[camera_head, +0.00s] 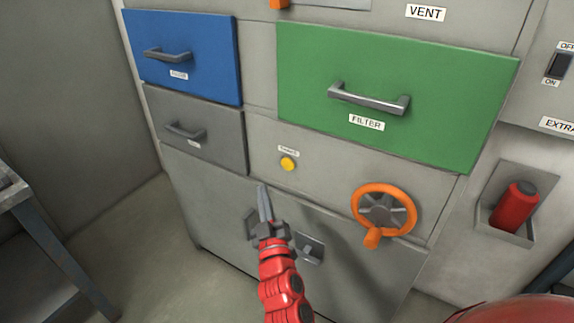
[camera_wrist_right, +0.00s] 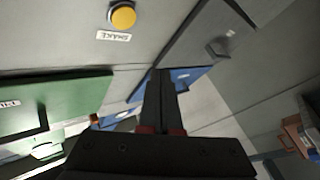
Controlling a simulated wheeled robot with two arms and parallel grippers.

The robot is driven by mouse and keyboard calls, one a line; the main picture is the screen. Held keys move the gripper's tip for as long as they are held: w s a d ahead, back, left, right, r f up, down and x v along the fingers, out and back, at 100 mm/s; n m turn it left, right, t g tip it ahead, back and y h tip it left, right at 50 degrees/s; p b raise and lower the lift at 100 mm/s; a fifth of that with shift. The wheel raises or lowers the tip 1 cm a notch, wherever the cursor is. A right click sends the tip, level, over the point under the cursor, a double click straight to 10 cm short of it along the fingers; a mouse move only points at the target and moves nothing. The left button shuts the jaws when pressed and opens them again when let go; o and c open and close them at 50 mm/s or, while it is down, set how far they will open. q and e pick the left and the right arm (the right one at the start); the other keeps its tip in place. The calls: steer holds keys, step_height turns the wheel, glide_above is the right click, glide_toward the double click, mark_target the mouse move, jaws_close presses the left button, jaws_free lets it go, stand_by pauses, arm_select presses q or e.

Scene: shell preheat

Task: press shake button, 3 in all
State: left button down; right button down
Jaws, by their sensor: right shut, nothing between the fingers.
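The shake button (camera_head: 288,164) is a round yellow button on the grey cabinet front, below the green drawer, with a small label above it. It also shows near the top of the right wrist view (camera_wrist_right: 123,16), next to a label reading SHAKE. My right gripper (camera_head: 264,188) is shut and empty, its fingertips just below and left of the button in the head view. A gap shows between the fingertips and the button in the right wrist view. My left gripper is not in view.
A green FILTER drawer (camera_head: 390,85) is above the button. A blue drawer (camera_head: 185,52) and a grey drawer (camera_head: 195,128) are to the left. An orange handwheel (camera_head: 385,210) stands out at the right. A red cylinder (camera_head: 515,206) sits in a holder farther right.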

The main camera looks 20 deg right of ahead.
mark_target(282, 161)
steer(key=shift+w+d+p, duration=0.4)
steer(key=shift+w+d, duration=0.45)
steer(key=shift+d, duration=0.25)
steer(key=shift+w+d+p, duration=0.4)
steer(key=shift+w+d, duration=0.5)
steer(key=shift+d, duration=0.2)
steer(key=shift+w+d+p, duration=0.4)
steer(key=shift+w+d, duration=0.45)
steer(key=shift+d, duration=0.25)
steer(key=shift+w+d, duration=0.25)
steer(key=shift+d, duration=0.1)
steer(key=shift+w+d, duration=0.25)
steer(key=shift+d, duration=0.05)
steer(key=shift+s+a, duration=0.1)
stand_by(0.5)
steer(key=shift+s+a+b, duration=0.3)
steer(key=shift+s+a, duration=0.1)
steer(key=shift+a, duration=0.15)
